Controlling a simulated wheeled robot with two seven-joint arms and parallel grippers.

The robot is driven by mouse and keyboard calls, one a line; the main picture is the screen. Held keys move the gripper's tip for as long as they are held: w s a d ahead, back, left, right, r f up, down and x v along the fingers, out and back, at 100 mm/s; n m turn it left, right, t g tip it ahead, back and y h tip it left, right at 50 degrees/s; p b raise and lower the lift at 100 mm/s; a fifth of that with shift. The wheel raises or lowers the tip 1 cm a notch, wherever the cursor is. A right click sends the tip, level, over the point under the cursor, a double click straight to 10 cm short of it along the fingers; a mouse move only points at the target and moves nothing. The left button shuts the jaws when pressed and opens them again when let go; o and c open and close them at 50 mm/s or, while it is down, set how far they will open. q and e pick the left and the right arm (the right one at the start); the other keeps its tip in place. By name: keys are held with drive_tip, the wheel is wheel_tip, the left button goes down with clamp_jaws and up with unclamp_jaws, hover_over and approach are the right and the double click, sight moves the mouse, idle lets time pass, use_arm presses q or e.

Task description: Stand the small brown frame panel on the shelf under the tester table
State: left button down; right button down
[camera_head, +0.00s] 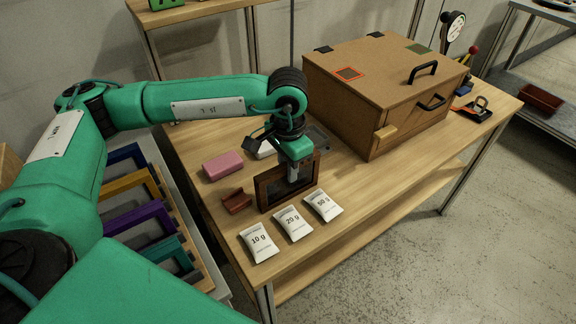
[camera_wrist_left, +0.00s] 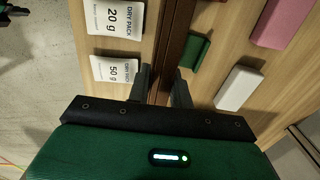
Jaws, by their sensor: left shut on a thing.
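The small brown frame panel (camera_head: 273,194) stands upright on the tabletop of the tester table (camera_head: 346,205), behind the white packets. My left gripper (camera_head: 293,176) reaches down from above and is shut on the panel's top edge near its right end. In the left wrist view the gripper (camera_wrist_left: 160,88) has one finger on each side of the panel (camera_wrist_left: 172,45), which is seen edge-on. The shelf (camera_head: 350,224) under the table shows as a strip below the tabletop's front edge. My right gripper is not in view.
White packets marked 10 g (camera_head: 259,243), 20 g (camera_head: 293,222) and 50 g (camera_head: 323,205) lie in front of the panel. A pink block (camera_head: 223,165) and a dark red holder (camera_head: 237,201) are to its left. A large brown box (camera_head: 370,90) stands behind right. A rack of coloured frames (camera_head: 137,222) is at left.

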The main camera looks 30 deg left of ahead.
use_arm(q)
drive_tip(key=c, duration=1.3)
unclamp_jaws()
drive_tip(key=shift+o, duration=0.2)
drive_tip(key=shift+r, duration=0.1)
